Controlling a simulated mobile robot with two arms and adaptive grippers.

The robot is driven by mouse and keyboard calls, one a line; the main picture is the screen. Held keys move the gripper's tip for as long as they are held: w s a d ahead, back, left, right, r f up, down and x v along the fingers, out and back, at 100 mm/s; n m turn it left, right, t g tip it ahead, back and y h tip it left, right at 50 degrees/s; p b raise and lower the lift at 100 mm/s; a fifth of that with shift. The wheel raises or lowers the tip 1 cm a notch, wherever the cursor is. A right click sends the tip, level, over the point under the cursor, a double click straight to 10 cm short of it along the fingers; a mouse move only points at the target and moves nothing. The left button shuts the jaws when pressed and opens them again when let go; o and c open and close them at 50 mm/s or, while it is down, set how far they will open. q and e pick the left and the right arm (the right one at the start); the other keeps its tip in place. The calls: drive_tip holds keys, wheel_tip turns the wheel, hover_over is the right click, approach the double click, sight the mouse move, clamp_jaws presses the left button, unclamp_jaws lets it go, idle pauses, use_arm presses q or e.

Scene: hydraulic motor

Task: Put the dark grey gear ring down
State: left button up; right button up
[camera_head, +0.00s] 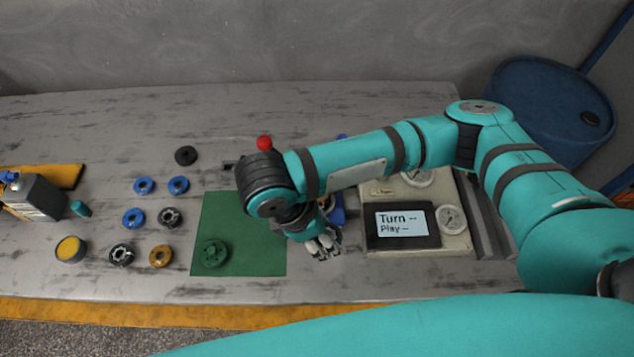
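Two dark grey toothed rings lie on the table left of the green mat (240,262): one dark ring (170,217) at the mat's edge and one dark ring (122,254) nearer the front. I cannot tell which is the named gear ring. A darker flat disc (186,155) lies farther back. My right gripper (322,250) points down just right of the mat, its fingertips close together. Whether it holds anything is too small to tell. My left gripper is not in view.
A green gear part (215,254) lies on the mat. Several blue rings (144,186), a bronze ring (160,256) and a yellow-filled cup (71,249) are at left. A gauge box with a display (404,222) stands right of the gripper. The table's back left is clear.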

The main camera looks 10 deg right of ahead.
drive_tip(key=w, duration=0.4)
drive_tip(key=w+d+p, duration=0.1)
drive_tip(key=w, duration=0.4)
drive_tip(key=w+f+p, duration=0.1)
drive_tip(key=w, duration=0.3)
drive_tip(key=shift+w+d, duration=0.25)
drive_tip(key=shift+w, duration=0.55)
wheel_tip(320, 180, down, 3)
drive_tip(key=p, duration=0.2)
drive_tip(key=shift+w+r+p, duration=0.1)
drive_tip(key=shift+p, duration=0.25)
drive_tip(key=shift+f, duration=0.3)
drive_tip(key=shift+f, duration=0.15)
drive_tip(key=o, duration=1.5)
drive_tip(key=shift+c, duration=0.2)
